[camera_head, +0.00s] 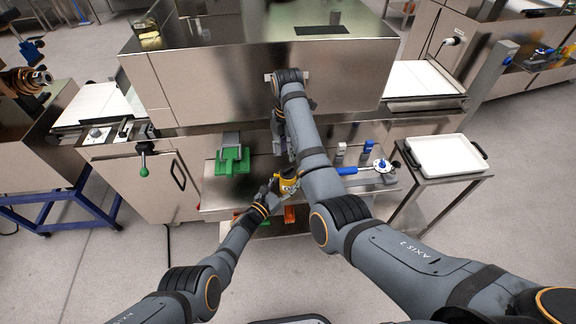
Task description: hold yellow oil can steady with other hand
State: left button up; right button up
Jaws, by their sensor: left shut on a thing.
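The yellow oil can (288,184) is small, with a dark top, and sits at the front edge of the machine's lower shelf area. My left gripper (276,188) is shut on it from the left side. My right arm reaches up past the can and bends at the machine's front. My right gripper (284,148) points down just above and behind the can, partly hidden by my own arm. I cannot tell whether its fingers are open or shut, and I see no clear contact with the can.
A blue-handled tool (362,168) and small blue-capped bottles (368,148) stand on the right. A white tray (445,153) rests on a side table. Orange and green items lie below the shelf.

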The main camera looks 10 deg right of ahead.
aim_at(288, 168)
notch_tip(288, 168, down, 8)
jog(key=shift+f, duration=0.15)
grip_shut()
